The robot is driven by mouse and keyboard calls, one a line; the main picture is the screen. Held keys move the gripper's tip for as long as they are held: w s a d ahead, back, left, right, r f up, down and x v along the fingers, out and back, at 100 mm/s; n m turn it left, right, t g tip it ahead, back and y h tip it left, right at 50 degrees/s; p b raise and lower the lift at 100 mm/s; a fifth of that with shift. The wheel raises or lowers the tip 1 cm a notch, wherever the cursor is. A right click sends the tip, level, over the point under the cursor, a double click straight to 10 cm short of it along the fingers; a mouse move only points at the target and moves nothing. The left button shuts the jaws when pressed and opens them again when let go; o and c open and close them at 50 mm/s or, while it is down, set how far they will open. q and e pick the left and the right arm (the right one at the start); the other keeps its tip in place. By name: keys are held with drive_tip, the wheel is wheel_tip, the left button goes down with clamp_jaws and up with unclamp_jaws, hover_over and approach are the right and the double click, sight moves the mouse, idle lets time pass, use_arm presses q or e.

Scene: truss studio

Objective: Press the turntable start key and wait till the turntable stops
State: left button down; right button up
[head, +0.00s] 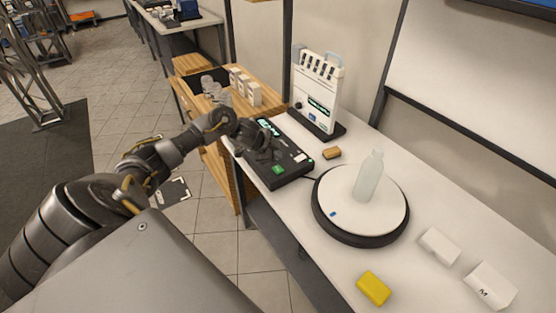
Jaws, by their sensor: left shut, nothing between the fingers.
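The turntable (333,197) is a round white disc on a black base on the white table. A pale translucent bottle (368,178) stands upright on it, right of its centre, and a small blue mark shows near the disc's left front edge. Left of the turntable lies a black control box (293,168) with a lit screen and a green key (278,169) near its front. My left gripper (268,154) is shut and empty over the box, just behind the green key; I cannot tell whether it touches the box. My right gripper is not in view.
A white panelled device (317,88) stands behind the box. A small brown block (331,153) lies near the turntable. A yellow block (373,288) and white blocks (440,246) lie at the front right. A wooden cabinet (185,97) adjoins the table's left end.

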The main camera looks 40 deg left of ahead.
sight(276, 170)
use_arm(q)
wheel_tip(276, 170, down, 2)
drive_tip(key=shift+b, duration=0.45)
drive_tip(key=shift+f+b, duration=0.4)
drive_tip(key=shift+f, duration=0.5)
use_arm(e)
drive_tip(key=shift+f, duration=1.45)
use_arm(q)
drive_tip(key=shift+f, duration=0.1)
drive_tip(key=shift+f, duration=0.35)
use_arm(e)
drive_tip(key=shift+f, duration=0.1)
